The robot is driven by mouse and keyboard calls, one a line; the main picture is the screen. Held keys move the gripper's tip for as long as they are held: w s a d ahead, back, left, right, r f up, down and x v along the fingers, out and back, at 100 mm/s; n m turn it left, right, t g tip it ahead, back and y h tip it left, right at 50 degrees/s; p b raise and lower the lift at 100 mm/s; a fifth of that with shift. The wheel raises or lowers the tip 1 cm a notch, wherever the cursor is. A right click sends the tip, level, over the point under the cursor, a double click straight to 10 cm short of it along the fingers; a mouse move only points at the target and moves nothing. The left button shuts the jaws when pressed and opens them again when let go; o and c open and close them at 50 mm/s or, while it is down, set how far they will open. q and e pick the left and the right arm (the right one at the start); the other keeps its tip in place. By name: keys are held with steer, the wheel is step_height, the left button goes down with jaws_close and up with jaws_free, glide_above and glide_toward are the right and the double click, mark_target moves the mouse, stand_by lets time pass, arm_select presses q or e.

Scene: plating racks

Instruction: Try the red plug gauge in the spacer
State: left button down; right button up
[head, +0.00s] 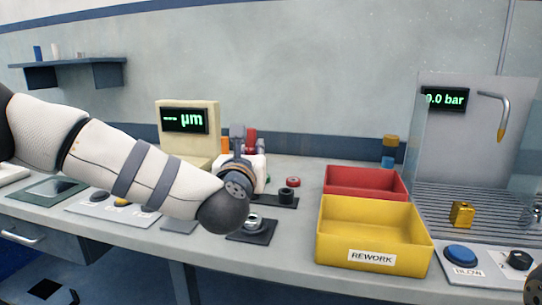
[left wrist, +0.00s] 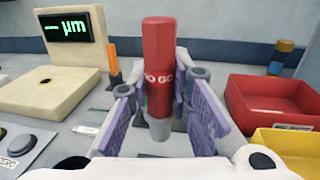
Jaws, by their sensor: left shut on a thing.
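The red plug gauge (left wrist: 158,50), lettered "NO GO", stands upright between the purple-padded fingers of my left gripper (left wrist: 160,98), which is shut on it. Its grey lower end (left wrist: 159,128) points down. In the head view the gauge's red top (head: 251,138) shows behind my wrist, and my left gripper (head: 247,155) is largely hidden by my arm. A metal ring (head: 253,217), which looks like the spacer, sits on a dark square pad (head: 262,237) in front of the gripper; I cannot see it in the left wrist view.
A red bin (head: 365,179) and a yellow REWORK bin (head: 340,240) stand to the right. A beige µm display (head: 170,145) stands behind my arm. A brass block (head: 461,214) lies on the far-right grate.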

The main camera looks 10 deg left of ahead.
arm_select(q)
steer(key=shift+f, duration=0.1)
steer(key=shift+f, duration=0.25)
step_height(320, 180, down, 8)
steer(key=b, duration=0.2)
arm_select(e)
steer(key=shift+s+f+g, duration=0.6)
steer(key=shift+s+f, duration=0.7)
steer(key=shift+s, duration=0.05)
arm_select(q)
steer(key=shift+f, duration=0.5)
arm_select(e)
steer(key=shift+s+f, duration=0.15)
arm_select(q)
steer(key=shift+r+p, duration=0.8)
steer(key=shift+r, duration=1.95)
steer(key=shift+f, duration=0.1)
arm_select(e)
steer(key=shift+w+r+t, duration=0.4)
steer(key=shift+w+r, duration=0.7)
steer(key=shift+w, duration=0.05)
